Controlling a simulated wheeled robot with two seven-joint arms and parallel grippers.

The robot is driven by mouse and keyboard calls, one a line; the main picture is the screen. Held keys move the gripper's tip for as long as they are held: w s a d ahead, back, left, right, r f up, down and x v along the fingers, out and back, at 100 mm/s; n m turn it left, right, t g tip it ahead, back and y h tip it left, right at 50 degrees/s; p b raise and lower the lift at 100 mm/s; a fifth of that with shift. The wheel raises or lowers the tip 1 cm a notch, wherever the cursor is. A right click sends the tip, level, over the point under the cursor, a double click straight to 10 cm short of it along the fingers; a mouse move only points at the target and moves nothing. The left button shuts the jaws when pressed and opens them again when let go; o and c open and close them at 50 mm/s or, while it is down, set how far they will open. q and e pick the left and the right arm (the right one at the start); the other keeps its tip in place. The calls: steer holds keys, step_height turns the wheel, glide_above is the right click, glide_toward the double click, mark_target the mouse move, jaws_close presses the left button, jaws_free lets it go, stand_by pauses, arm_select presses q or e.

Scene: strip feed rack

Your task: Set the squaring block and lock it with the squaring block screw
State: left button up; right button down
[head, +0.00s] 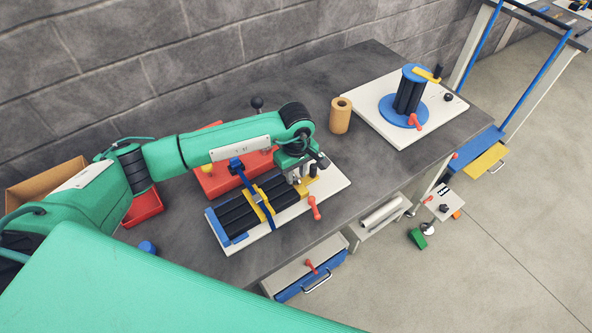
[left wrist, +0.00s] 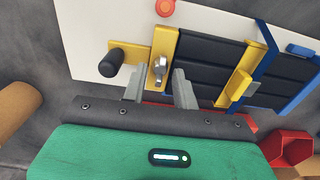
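A yellow upright block (left wrist: 162,48), which looks like the squaring block, stands across the end of the black strips (left wrist: 195,62) in the left wrist view. A silver wing-shaped screw (left wrist: 159,68), apparently the squaring block screw, is on its near face. A yellow plate with a black knob (left wrist: 112,62) lies beside it. My left gripper (left wrist: 159,84) is open, its fingers on either side of the screw, with visible gaps. Whether the block is tight against the strips cannot be told. In the head view my left gripper (head: 299,182) partly hides this end. My right gripper is not in view.
The strips lie on a white board (head: 334,184) with a yellow crossbar, blue straps and a red handle (head: 314,207). A red bin (head: 215,178) stands behind.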

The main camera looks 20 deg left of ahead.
arm_select(q)
steer(key=shift+f, duration=0.1)
jaws_close()
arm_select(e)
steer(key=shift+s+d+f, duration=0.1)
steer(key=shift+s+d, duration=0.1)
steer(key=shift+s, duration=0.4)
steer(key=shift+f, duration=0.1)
